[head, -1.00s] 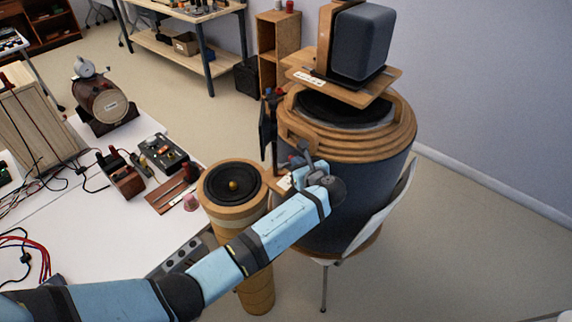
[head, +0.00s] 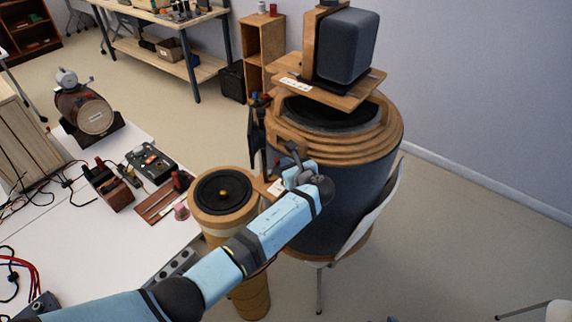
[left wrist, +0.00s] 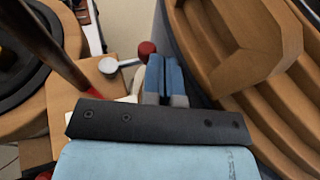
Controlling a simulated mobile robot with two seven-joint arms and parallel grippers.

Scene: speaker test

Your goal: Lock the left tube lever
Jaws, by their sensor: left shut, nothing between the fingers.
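A small metal lever with a red knob (left wrist: 146,49) shows in the left wrist view, just above and left of my fingertips. Its arm runs left to a round silver end (left wrist: 108,66) over a wooden plate (left wrist: 72,88). My left gripper (left wrist: 163,62) is shut and empty, its blue fingers together close beside the knob; I cannot tell whether they touch it. In the head view my left gripper (head: 291,157) is between the slim wooden tube speaker (head: 222,193) and the big barrel speaker (head: 340,185), hiding the lever there. My right gripper is not in view.
Ridged wooden rings (left wrist: 232,62) of the barrel rise close right of my fingers. A dark rod (left wrist: 45,45) slants in at the left. A dark upright piece (head: 257,135) stands behind the gripper. A white table (head: 95,235) with boxes is at left; a white chair (head: 375,215) is at right.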

